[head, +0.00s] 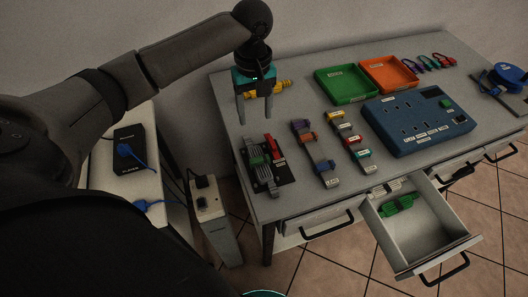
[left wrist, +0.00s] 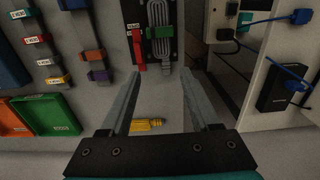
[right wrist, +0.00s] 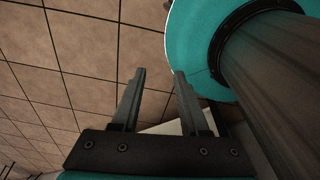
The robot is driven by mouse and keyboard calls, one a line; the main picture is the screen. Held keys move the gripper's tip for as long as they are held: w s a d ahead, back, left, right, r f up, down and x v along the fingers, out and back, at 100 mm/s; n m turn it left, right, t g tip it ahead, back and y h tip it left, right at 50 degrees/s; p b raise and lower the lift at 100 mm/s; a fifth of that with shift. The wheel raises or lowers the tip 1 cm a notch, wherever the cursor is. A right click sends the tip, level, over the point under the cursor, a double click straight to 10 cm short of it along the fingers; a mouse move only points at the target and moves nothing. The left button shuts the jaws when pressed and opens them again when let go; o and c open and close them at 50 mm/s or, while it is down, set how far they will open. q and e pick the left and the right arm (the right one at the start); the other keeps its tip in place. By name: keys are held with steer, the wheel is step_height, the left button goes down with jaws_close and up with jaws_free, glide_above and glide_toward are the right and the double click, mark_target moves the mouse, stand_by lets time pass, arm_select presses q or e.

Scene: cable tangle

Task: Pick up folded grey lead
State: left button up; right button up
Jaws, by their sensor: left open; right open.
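The folded grey lead (head: 259,179) lies in parallel loops with a green band around its middle, on a black board (head: 286,178) at the table's near left. A red piece (head: 273,147) lies beside it. In the left wrist view the folded grey lead (left wrist: 157,14) is at the top, beyond the fingertips. My left gripper (head: 254,120) is open and empty, fingers pointing down, above the table behind the lead. Its open fingers also show in the left wrist view (left wrist: 161,74). My right gripper (right wrist: 160,74) is open and empty over the floor, away from the lead.
A yellow object (head: 285,85) lies behind my left fingers. Two strips with coloured clips (head: 320,163) lie right of the board. Green (head: 322,87) and orange (head: 366,67) trays and a blue socket box (head: 390,140) stand beyond. An open drawer (head: 425,222) holds a green lead.

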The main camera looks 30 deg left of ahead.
arm_select(q)
steer(key=b, duration=0.2)
glide_above(257, 154)
steer(key=f, duration=0.8)
steer(key=shift+w+a+f, duration=0.15)
steer(key=shift+a+f, duration=0.05)
steer(key=shift+f+b, duration=0.4)
steer(key=shift+f, duration=0.45)
steer(key=f, duration=0.1)
steer(key=f+b, duration=0.1)
steer(key=f, duration=0.2)
steer(key=shift+s+d+f, duration=0.15)
steer(key=shift+s+f, duration=0.1)
arm_select(e)
steer(key=f, duration=0.1)
steer(key=s+f, duration=0.1)
steer(key=f, duration=0.2)
steer(key=shift+s+d+f, duration=0.25)
steer(key=shift+f, duration=0.05)
arm_select(q)
jaws_close()
